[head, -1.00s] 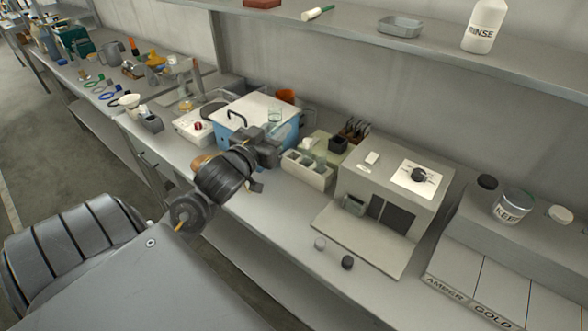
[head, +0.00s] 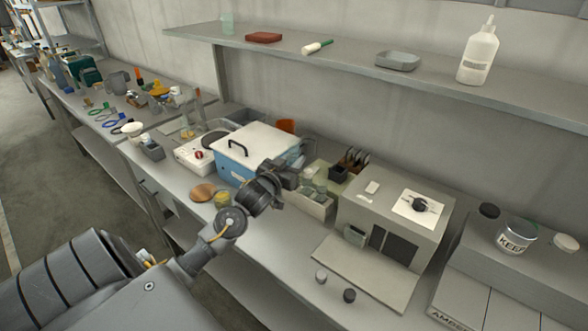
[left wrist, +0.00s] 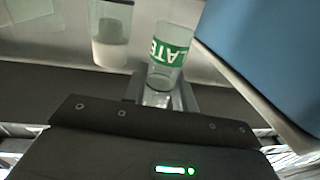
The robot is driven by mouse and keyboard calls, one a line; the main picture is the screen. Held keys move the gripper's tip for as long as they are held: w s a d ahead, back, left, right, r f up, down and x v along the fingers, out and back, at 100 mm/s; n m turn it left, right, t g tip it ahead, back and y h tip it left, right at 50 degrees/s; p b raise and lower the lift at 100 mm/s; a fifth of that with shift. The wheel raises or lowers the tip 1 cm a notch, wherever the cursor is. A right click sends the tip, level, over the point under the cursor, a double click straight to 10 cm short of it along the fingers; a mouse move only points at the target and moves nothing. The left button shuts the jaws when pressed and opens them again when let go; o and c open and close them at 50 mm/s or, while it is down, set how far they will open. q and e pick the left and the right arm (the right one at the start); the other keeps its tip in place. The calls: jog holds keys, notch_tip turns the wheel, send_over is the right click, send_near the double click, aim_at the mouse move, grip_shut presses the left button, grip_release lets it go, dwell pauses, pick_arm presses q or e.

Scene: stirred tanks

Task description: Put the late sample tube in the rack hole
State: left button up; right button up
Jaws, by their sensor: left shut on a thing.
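The late sample tube (left wrist: 168,55) is clear with a green band reading LATE, seen upside down in the left wrist view. My left gripper (left wrist: 163,98) is shut on its end. In the head view the left gripper (head: 288,177) is at the left rear side of the pale rack (head: 312,207), close to it. The rack's top has several square openings, partly covered by the gripper and clear shapes. I cannot tell the held tube apart there, nor whether it is in a hole. My right gripper is not in view.
A blue box with a white lid (head: 258,143) stands just left of the rack. A beige instrument (head: 385,215) stands right of it. Two small caps lie in front.

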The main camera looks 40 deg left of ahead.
pick_arm(q)
jog(key=shift+w+f, duration=0.1)
jog(key=shift+f, duration=0.05)
notch_tip(320, 180, down, 3)
jog(key=shift+w+a+f+p, duration=0.1)
jog(key=shift+p, duration=0.45)
jog(key=shift+f, duration=0.1)
jog(key=shift+f, duration=0.6)
jog(key=o, duration=0.7)
jog(key=shift+r, duration=0.15)
